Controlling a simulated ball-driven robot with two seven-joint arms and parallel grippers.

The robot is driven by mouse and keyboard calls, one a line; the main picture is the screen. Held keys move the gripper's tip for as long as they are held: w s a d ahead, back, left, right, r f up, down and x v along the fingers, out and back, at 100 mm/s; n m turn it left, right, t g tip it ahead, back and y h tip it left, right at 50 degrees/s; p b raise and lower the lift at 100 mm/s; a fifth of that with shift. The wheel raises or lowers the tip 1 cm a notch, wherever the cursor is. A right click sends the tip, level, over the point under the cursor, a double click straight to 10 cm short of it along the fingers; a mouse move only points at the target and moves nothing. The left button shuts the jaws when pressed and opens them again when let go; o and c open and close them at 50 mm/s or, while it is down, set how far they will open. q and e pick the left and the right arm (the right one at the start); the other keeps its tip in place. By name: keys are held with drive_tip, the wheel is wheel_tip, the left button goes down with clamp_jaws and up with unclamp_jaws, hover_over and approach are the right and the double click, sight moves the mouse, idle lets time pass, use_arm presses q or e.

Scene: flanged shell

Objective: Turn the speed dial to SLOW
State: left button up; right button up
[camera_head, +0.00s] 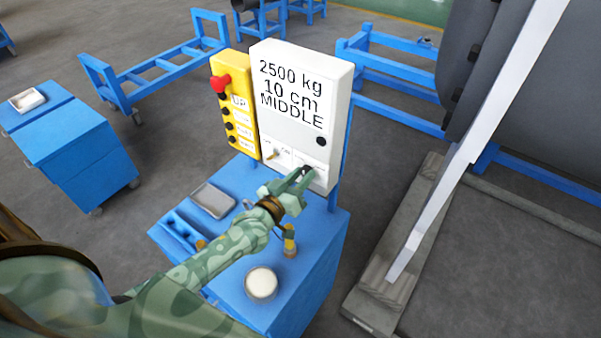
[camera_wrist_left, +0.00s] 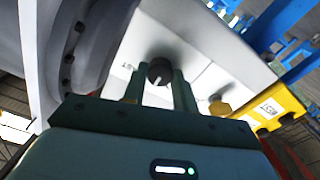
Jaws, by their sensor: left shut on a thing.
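The white control box (camera_head: 303,88) stands at the back of the blue cart and reads "2500 kg 10 cm MIDDLE". My left gripper (camera_head: 304,177) is at the lower right of its front face, shut on the dark round speed dial (camera_head: 307,169). In the left wrist view the speed dial (camera_wrist_left: 159,71) sits between the two fingers of my left gripper (camera_wrist_left: 158,85), with a light pointer mark on it. The fingers hide part of the dial and its labels. My right gripper is not in view.
A yellow pendant (camera_head: 234,105) with a red button is left of the box. The blue cart top (camera_head: 312,218) holds a metal tray (camera_head: 212,200) and a round white-topped container (camera_head: 261,283). A large grey shell (camera_head: 500,75) stands to the right.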

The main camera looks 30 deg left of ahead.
use_arm(q)
drive_tip(key=n+p, duration=0.1)
drive_tip(key=n, duration=0.2)
drive_tip(key=shift+n, duration=0.3)
drive_tip(key=n, duration=0.4)
drive_tip(key=shift+n, duration=0.3)
drive_tip(key=o, duration=1)
drive_tip(key=s, duration=0.5)
drive_tip(key=s+a, duration=0.1)
drive_tip(key=s, duration=0.4)
drive_tip(key=s+a, duration=0.1)
drive_tip(key=s, duration=0.5)
drive_tip(key=shift+a, duration=0.2)
